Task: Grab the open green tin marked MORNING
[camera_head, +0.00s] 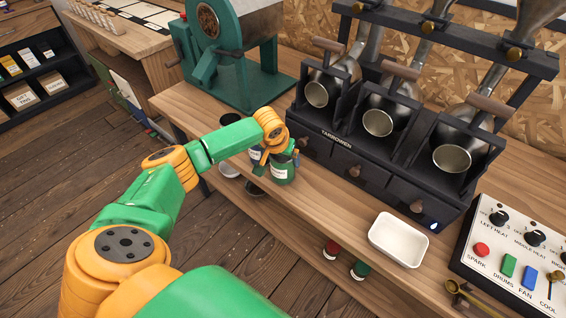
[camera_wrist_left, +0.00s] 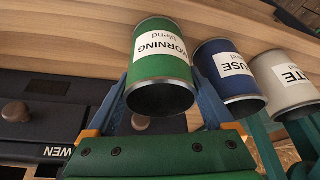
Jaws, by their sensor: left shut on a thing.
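The open green tin with the white MORNING blend label (camera_wrist_left: 160,62) stands between the two blue fingers of my left gripper (camera_wrist_left: 163,75) in the left wrist view. Its dark open mouth faces the camera, and the fingers close on its sides. In the head view the green tin (camera_head: 284,172) is on the wooden bench near its front edge, partly hidden by my left gripper (camera_head: 278,160). I cannot tell whether it touches the bench. My right gripper is not in view.
A blue tin (camera_wrist_left: 228,72) and a pale grey tin (camera_wrist_left: 288,84) stand close beside the green one. The black three-drum roaster (camera_head: 372,165) is behind. A white tray (camera_head: 399,240) and a control panel (camera_head: 515,250) lie to the right. Bench between tin and tray is clear.

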